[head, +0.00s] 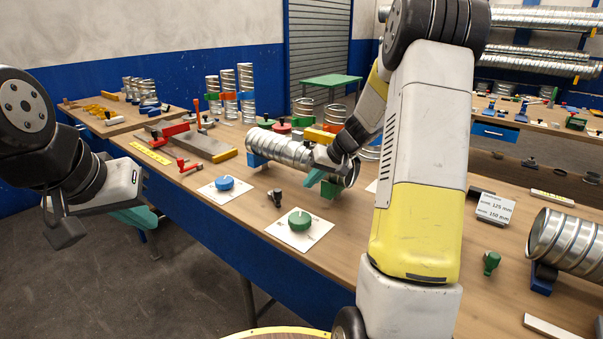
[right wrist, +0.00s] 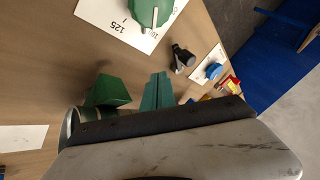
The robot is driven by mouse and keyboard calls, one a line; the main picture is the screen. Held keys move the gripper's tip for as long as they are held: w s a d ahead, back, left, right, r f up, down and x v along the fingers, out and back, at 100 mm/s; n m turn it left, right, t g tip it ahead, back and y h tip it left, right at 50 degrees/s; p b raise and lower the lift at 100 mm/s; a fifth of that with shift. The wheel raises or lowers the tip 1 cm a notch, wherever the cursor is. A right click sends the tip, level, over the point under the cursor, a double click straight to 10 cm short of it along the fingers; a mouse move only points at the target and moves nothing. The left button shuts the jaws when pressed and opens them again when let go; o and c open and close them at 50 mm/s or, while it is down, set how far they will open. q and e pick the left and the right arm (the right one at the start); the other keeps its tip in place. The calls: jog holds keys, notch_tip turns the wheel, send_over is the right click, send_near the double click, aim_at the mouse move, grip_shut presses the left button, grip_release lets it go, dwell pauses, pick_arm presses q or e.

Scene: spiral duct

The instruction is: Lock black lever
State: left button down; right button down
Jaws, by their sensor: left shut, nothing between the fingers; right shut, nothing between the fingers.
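A small black lever (head: 275,196) stands on the bench between the blue dial (head: 224,184) and the green dial (head: 299,220). It also shows in the right wrist view, where the black lever (right wrist: 182,59) lies beyond the green pieces. My right gripper (head: 326,160) is shut and empty at the right end of the metal spiral duct (head: 285,148), above the green support (head: 329,190). It is apart from the lever, and I cannot tell if it touches the duct. My left gripper (head: 58,226) is shut and empty, off the bench at the left.
Red clamps (head: 187,165) and a long grey tool stand left of the duct. Upright ducts (head: 246,95) are behind. A green knob (head: 491,263) and another spiral duct (head: 566,242) are at the right. The bench around the lever is mostly clear.

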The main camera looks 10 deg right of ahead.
aim_at(275, 194)
jog(key=x, duration=0.4)
jog(key=a, duration=0.3)
jog(key=shift+w+a+f, duration=0.15)
jog(key=shift+w, duration=0.15)
jog(key=shift+a, duration=0.45)
